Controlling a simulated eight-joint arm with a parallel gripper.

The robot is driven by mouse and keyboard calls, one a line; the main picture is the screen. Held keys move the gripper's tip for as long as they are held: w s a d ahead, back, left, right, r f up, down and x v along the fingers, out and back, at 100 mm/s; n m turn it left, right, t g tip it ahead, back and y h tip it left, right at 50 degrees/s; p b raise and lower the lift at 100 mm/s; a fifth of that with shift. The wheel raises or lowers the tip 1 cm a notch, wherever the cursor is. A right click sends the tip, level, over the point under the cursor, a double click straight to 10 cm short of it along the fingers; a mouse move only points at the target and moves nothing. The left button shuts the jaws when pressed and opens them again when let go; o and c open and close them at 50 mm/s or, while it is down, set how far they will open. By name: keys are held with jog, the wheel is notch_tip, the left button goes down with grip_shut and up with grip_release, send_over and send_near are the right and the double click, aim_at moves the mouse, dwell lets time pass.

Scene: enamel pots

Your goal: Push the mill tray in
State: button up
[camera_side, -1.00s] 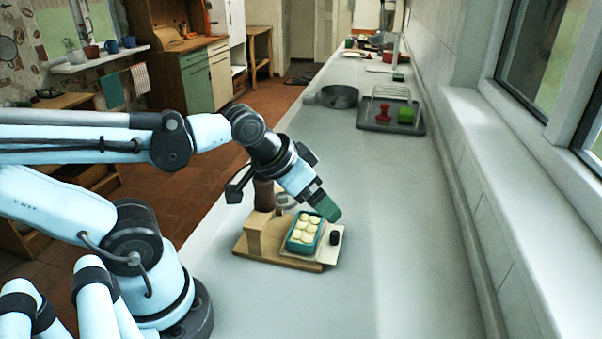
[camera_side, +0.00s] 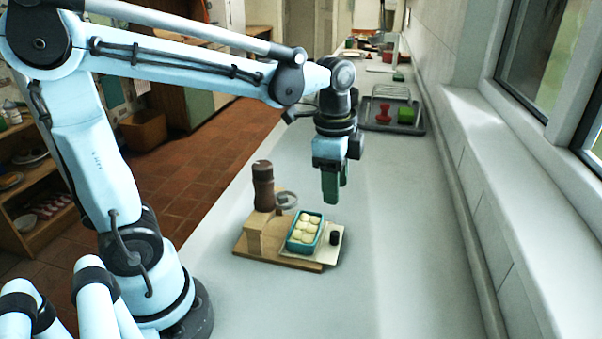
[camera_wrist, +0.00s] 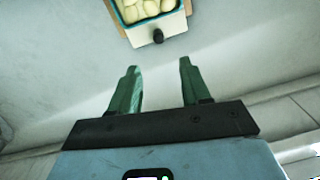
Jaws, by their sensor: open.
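The mill tray (camera_side: 330,257) is a pale, flat tray with a black knob (camera_side: 334,238), on a wooden board (camera_side: 285,259). A teal dish (camera_side: 291,245) of pale round pieces sits on it. In the wrist view the tray's pale front (camera_wrist: 172,35), knob (camera_wrist: 158,37) and dish (camera_wrist: 183,4) show at the top edge. A dark brown mill (camera_side: 263,188) stands by a wooden block (camera_side: 254,238) on the board's left. My gripper (camera_side: 331,202) is open and empty, pointing down above the counter, beyond the tray and apart from it.
A dark grey tray (camera_side: 378,124) with a red object (camera_side: 383,113), a green block (camera_side: 406,115) and a wire rack (camera_side: 391,92) lies farther back. The counter (camera_side: 395,230) right of the board is clear, up to the wall and window ledge (camera_side: 490,130).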

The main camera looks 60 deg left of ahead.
aim_at(335, 232)
jog(key=shift+m+g, duration=0.5)
jog(key=shift+m, duration=0.3)
jog(key=f, duration=0.8)
jog(key=w+f, duration=0.1)
jog(key=f, duration=0.3)
jog(key=shift+f, duration=0.2)
grip_shut()
